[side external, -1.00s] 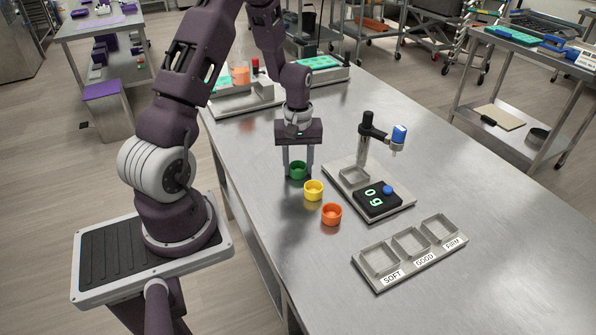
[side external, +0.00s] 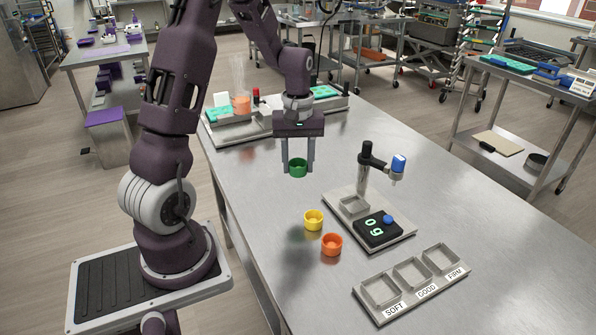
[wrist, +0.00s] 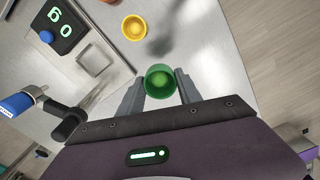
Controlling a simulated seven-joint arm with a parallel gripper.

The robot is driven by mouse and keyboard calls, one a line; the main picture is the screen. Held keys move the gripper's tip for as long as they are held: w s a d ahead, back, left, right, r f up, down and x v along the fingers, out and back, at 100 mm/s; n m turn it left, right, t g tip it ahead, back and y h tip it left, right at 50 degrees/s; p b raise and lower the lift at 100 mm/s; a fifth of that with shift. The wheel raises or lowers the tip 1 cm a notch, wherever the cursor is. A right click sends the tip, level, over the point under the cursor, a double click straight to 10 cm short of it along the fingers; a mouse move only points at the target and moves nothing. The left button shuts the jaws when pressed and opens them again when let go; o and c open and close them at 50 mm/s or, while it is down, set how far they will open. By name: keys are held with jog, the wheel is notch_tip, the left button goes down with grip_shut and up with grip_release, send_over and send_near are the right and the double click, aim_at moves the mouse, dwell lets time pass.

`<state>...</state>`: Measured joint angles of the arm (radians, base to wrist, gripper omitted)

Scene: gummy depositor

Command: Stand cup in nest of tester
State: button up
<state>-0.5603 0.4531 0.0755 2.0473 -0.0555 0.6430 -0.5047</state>
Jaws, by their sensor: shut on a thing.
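My gripper (side external: 298,170) is shut on a green cup (side external: 298,168) and holds it upright above the table. The green cup (wrist: 160,81) also shows between the fingers in the wrist view, with a green lump inside. The tester (side external: 369,218) stands to the right of the held cup, apart from it. Its square nest (side external: 354,204) is empty, and its black display (side external: 377,226) has lit digits and a blue button (side external: 389,219). A post with a blue-ended arm (side external: 398,163) rises behind the nest. A yellow cup (side external: 313,220) and an orange cup (side external: 332,244) stand on the table.
A tray with three empty square bins (side external: 412,282), labelled SOFT, GOOD and FIRM, lies at the front right. A depositor station with green moulds (side external: 222,115) stands at the back. Bare steel table (side external: 440,210) lies right of the tester.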

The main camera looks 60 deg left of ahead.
jog(key=o, duration=0.6)
jog(key=shift+c, duration=0.2)
grip_shut()
jog(key=w+d, duration=0.9)
jog(key=w, duration=0.2)
jog(key=shift+w, duration=0.3)
